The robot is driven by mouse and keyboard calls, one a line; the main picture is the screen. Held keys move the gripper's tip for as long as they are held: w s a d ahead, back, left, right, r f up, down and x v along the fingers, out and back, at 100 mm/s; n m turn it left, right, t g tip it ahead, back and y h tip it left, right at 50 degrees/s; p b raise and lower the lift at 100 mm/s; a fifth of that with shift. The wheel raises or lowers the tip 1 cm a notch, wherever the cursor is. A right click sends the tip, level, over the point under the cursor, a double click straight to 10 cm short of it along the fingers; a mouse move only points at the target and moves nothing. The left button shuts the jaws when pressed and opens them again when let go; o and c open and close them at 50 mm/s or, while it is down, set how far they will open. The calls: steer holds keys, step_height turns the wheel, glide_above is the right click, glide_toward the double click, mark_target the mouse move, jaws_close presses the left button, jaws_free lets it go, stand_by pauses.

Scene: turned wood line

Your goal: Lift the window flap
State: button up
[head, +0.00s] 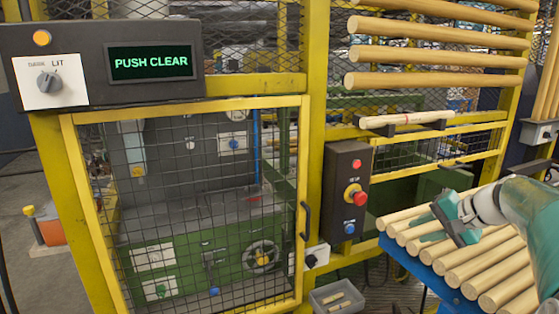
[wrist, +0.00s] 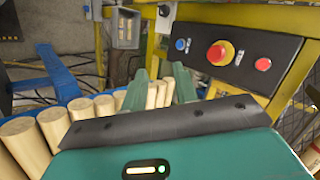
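A low mesh panel in a yellow frame (head: 420,151) sits in the guard fence at right in the head view. It looks like the window flap, but I cannot tell for certain. It appears down. A pale dowel with a red mark (head: 408,118) rests on dark brackets just above it. My gripper (head: 446,218) is below and to the right of the panel, over the dowel rack, apart from the panel. In the wrist view my gripper (wrist: 161,88) shows two green fingers spread with a gap, and nothing is held. The panel is not clearly visible there.
Several dowels lie on a blue rack (head: 449,294) under my arm. A control box (head: 346,190) with a red stop button stands left of the gripper. A large mesh door (head: 301,190) is shut at centre-left. A display (head: 151,62) reads "PUSH CLEAR". A grey bin (head: 337,298) is low at centre.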

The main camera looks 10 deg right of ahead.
steer(key=s+a+f+n+g+h, duration=0.1)
steer(key=s+a+n+g+h, duration=0.15)
steer(key=s+a, duration=0.45)
steer(key=s+a+f+n+g+h, duration=0.1)
steer(key=s+a+n, duration=0.2)
steer(key=a, duration=0.9)
steer(key=s+a+f+n, duration=0.2)
steer(key=s, duration=0.3)
steer(key=s+a+f+n+t+h, duration=0.1)
steer(key=s+a+f+n, duration=0.1)
steer(key=s, duration=0.4)
steer(key=shift+s+a+f, duration=0.25)
steer(key=shift+a+f, duration=0.25)
steer(key=shift+a, duration=0.2)
steer(key=shift+h, duration=0.25)
